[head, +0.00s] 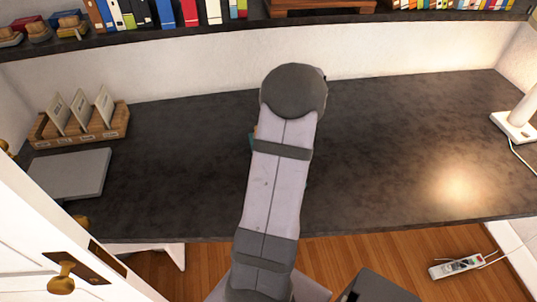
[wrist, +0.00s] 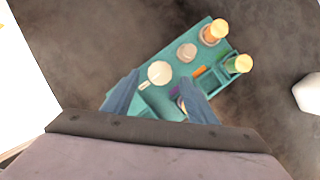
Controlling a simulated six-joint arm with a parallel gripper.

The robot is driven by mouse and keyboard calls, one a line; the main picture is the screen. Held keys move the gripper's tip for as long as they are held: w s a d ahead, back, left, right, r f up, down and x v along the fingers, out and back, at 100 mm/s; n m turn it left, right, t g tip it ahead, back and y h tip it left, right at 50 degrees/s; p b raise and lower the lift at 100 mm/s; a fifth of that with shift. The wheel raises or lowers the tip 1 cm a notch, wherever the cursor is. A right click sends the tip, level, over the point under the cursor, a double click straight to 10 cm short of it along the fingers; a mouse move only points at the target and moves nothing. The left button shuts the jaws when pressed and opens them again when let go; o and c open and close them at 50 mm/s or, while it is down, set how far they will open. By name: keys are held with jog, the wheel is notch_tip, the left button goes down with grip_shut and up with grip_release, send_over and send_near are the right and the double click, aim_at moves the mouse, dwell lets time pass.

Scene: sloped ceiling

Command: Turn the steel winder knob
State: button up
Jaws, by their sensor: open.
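I cannot make out the steel winder knob in either view. In the wrist view, my gripper (wrist: 159,77) is open, its two blue-grey fingers apart above a teal tray (wrist: 190,57). A round cream-topped item (wrist: 159,72) with a small handle-like part shows between the fingertips; I cannot tell if they touch it. The near part of the tray is hidden by the fingers and wrist. In the head view my arm covers nearly all of the tray, leaving only a teal sliver (head: 252,141).
On the dark desk (head: 400,140) are a wooden card holder (head: 80,128), a grey slab (head: 72,173) and a white lamp base (head: 514,126). The desk's middle right is clear.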

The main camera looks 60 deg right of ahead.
jog(key=shift+x, duration=1.85)
jog(key=c, duration=1.1)
jog(key=shift+o, duration=0.2)
jog(key=shift+r+n+p, duration=0.1)
jog(key=shift+n+p, duration=0.2)
